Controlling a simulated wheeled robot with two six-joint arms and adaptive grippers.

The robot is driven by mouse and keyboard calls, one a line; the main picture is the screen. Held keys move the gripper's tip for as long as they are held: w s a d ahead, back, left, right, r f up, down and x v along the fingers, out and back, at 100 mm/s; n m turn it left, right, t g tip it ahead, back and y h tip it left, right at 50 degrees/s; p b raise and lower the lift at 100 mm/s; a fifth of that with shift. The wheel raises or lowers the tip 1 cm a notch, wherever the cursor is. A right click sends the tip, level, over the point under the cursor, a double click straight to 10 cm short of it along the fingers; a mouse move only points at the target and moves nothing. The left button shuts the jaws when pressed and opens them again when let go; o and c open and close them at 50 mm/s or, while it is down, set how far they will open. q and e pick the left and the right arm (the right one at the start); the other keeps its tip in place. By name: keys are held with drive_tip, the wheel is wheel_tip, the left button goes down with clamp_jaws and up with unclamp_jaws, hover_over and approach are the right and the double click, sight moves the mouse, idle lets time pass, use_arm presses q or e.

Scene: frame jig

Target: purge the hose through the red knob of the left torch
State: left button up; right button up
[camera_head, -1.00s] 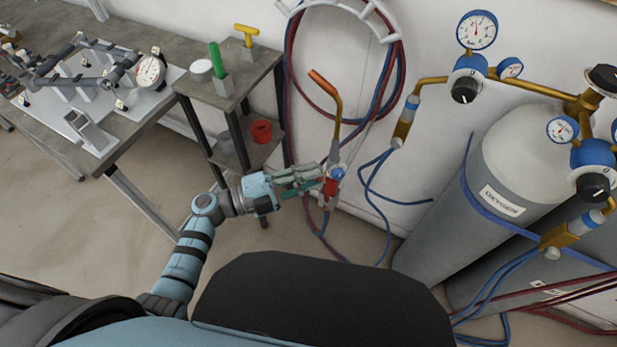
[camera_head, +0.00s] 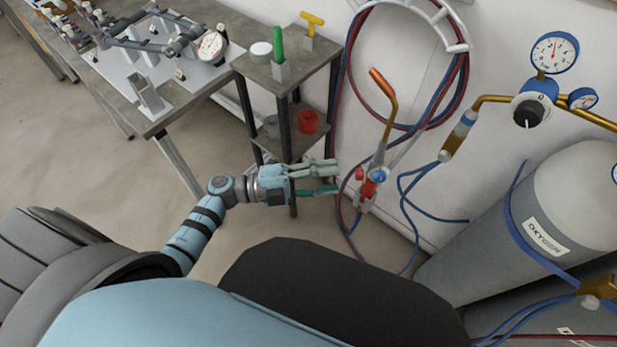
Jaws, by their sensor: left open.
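The torch (camera_head: 383,110) has a copper tip and hangs upright at the wall, right of the small shelf stand. Its red knob (camera_head: 366,188) and blue knob (camera_head: 379,175) sit at its lower end, where the red and blue hoses join. My left gripper (camera_head: 338,179) is open and empty, just left of the red knob, with its fingers pointing at it. A small gap seems to show between the fingertips and the knob. My right gripper is not in view.
A shelf stand (camera_head: 245,68) holds a green stick, a yellow T-handle and a red cup (camera_head: 307,121). Coiled hoses (camera_head: 463,75) hang on the wall. A grey oxygen cylinder (camera_head: 490,215) with gauges stands at right. The workbench (camera_head: 160,118) with a tube jig is at upper left.

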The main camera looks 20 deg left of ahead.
use_arm(q)
drive_tip(key=v, duration=0.7)
